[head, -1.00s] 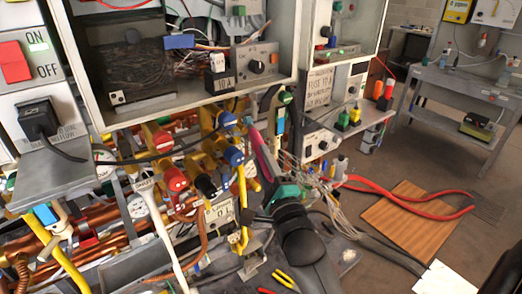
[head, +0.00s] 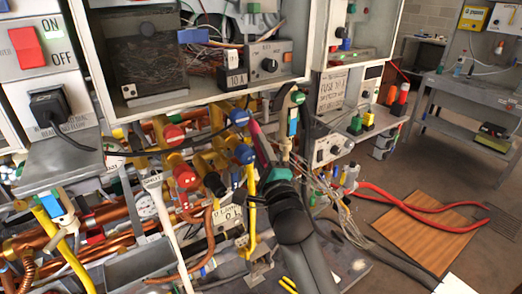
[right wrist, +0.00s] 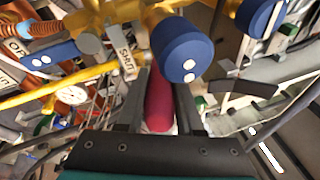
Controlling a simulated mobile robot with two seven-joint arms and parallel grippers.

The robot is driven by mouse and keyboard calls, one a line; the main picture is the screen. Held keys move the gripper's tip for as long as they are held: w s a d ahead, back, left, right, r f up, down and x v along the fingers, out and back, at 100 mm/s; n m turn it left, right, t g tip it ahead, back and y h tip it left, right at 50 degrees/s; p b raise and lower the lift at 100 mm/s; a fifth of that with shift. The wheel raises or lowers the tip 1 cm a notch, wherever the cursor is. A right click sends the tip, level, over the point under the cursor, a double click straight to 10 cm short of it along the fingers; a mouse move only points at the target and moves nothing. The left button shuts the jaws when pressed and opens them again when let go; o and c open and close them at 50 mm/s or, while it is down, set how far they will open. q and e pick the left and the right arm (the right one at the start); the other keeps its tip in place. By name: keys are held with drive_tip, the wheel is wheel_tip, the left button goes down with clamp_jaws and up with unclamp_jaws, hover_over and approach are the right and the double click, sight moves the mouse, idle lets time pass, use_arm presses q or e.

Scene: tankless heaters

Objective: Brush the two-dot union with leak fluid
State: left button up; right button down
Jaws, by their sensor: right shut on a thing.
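My right gripper (head: 264,158) is shut on a brush with a pink-red handle (right wrist: 158,104). The brush points up toward the pipework, and its tip is hidden in the right wrist view. A blue round union cap with two white dots (right wrist: 183,46) is just beyond the fingers, overlapping the brush's upper end; I cannot tell whether they touch. In the head view, blue caps stand left of the brush, one upper (head: 239,117) and one lower (head: 243,153); their dots are too small to count. My left gripper is not in view.
Red caps (head: 186,176), yellow fittings and copper pipes crowd the left. A second blue dotted cap (right wrist: 262,16) is at upper right in the wrist view. An open heater cabinet (head: 205,95) overhangs the pipes.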

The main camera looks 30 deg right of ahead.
drive_tip(key=shift+w, duration=0.85)
idle(0.3)
drive_tip(key=shift+d+r, duration=0.1)
drive_tip(key=shift+d, duration=0.45)
drive_tip(key=shift+w+a+p, duration=0.1)
drive_tip(key=shift+a+p, duration=0.6)
drive_tip(key=shift+p, duration=0.45)
